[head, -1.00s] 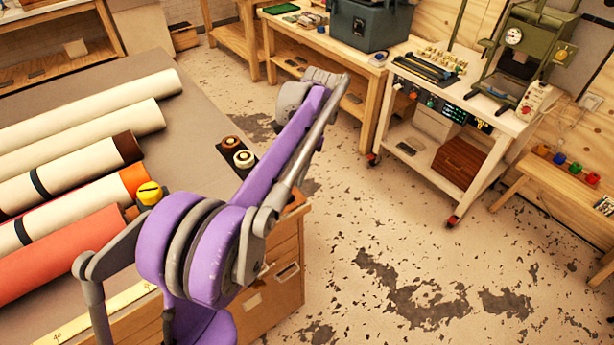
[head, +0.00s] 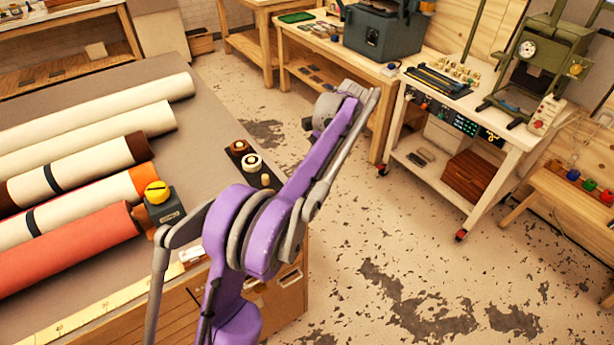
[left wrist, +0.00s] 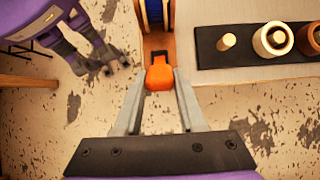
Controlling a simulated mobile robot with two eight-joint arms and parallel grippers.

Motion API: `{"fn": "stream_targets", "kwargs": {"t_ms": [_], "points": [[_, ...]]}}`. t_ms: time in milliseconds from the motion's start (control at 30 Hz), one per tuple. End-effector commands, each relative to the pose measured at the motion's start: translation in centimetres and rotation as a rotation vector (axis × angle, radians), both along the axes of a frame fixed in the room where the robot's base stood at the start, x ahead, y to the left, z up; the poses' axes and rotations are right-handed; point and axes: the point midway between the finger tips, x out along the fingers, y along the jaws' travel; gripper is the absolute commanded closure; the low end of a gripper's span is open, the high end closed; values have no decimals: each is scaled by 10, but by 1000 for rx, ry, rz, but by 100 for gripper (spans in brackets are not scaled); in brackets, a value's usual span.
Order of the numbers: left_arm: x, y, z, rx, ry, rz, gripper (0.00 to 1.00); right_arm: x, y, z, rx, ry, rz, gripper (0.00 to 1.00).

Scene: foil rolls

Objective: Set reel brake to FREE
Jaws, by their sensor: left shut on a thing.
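In the left wrist view my left gripper (left wrist: 159,98) has its two grey fingers shut on an orange handle (left wrist: 159,76), with one finger on each side. A dark bracket (left wrist: 162,55) shows just beyond the handle. Behind it is a blue cylinder (left wrist: 152,13) between wooden edges, partly cut off by the top of the picture. I cannot read any FREE mark. In the head view my purple arm hides this area, and neither gripper shows there.
A black strip (left wrist: 235,60) with round cream and brown pieces lies beside the handle. On the bench (head: 110,80) are several rolls, and a dark box with a yellow knob (head: 157,191) stands by the red roll (head: 70,250). Open floor (head: 400,270) lies to the right.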

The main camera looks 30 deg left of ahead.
Motion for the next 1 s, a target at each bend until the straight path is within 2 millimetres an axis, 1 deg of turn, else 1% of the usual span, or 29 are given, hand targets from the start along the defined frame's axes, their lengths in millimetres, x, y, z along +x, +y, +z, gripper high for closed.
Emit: {"fn": "stream_targets", "kwargs": {"t_ms": [133,167,300,333,600,733,867,1000], "points": [[0,0,-1,-1,0,1,100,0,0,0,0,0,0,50],[0,0,-1,0,0,0,58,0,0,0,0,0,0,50],[0,0,-1,0,0,0,33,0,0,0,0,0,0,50],[0,0,-1,0,0,0,30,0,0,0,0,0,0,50],[0,0,0,1,0,1,30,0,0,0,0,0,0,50],[5,-2,7,0,-1,0,30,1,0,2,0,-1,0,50],[16,-7,26,0,-1,-1,30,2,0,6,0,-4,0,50],[31,-13,52,0,-1,-1,30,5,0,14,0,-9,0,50]]}}
